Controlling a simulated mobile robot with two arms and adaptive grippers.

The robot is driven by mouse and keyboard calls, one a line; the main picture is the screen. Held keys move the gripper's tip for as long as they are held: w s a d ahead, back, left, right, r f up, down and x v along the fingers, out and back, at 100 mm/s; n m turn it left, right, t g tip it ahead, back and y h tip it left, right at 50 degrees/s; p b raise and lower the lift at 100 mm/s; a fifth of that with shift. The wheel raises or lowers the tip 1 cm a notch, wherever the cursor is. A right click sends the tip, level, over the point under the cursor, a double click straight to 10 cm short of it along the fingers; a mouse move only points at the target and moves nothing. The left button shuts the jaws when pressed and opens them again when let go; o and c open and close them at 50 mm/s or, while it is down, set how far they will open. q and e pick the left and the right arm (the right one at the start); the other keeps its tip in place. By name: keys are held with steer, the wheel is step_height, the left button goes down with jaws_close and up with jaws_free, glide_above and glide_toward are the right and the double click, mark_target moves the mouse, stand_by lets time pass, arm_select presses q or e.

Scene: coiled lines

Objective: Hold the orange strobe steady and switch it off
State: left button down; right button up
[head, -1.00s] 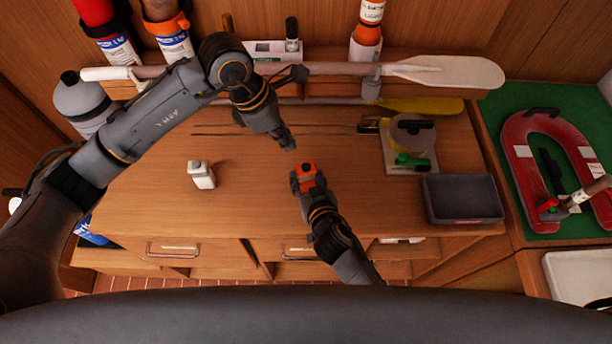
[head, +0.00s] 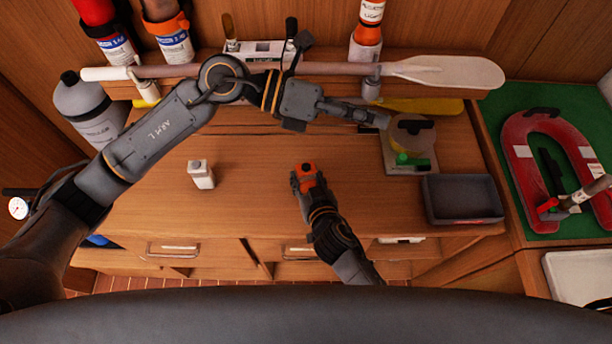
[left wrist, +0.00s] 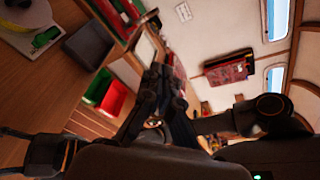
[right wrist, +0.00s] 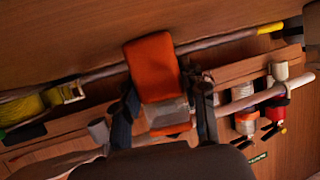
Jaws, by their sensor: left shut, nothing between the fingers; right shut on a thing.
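The orange strobe (head: 306,170) is in my right gripper (head: 308,184), over the middle of the wooden worktop. In the right wrist view the strobe's orange body (right wrist: 154,66) stands up between the two fingers, with a clear section (right wrist: 166,113) below it. I see no clear glow; whether it is lit I cannot tell. My left gripper (head: 375,118) is shut and empty. It points right, behind and to the right of the strobe, apart from it, close to the tape. It also shows shut in the left wrist view (left wrist: 165,78).
A grey tray (head: 462,220) and a holder with yellow-green tape (head: 410,172) are at the right. A paddle (head: 440,70) lies along the back. A red horseshoe buoy (head: 520,150) lies on green at far right.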

steer(key=shift+f, duration=0.1)
arm_select(q)
steer(key=w+r+n+t+h, duration=0.45)
steer(key=r+n+h, duration=0.25)
steer(key=r+n, duration=0.4)
steer(key=w+a+f+n+t+y, duration=0.1)
steer(key=w+a+n+t+y, duration=0.4)
steer(key=n, duration=0.6)
steer(key=w+a+n+t+y, duration=0.2)
steer(key=w+n+t, duration=0.2)
steer(key=n+t, duration=0.5)
steer(key=n+g+y, duration=0.8)
steer(key=n+g, duration=0.3)
steer(key=n, duration=0.4)
glide_above(303, 168)
step_height(303, 168, down, 23)
steer(key=shift+t, duration=0.25)
steer(key=shift+f, duration=4.2)
steer(key=shift+f, duration=0.1)
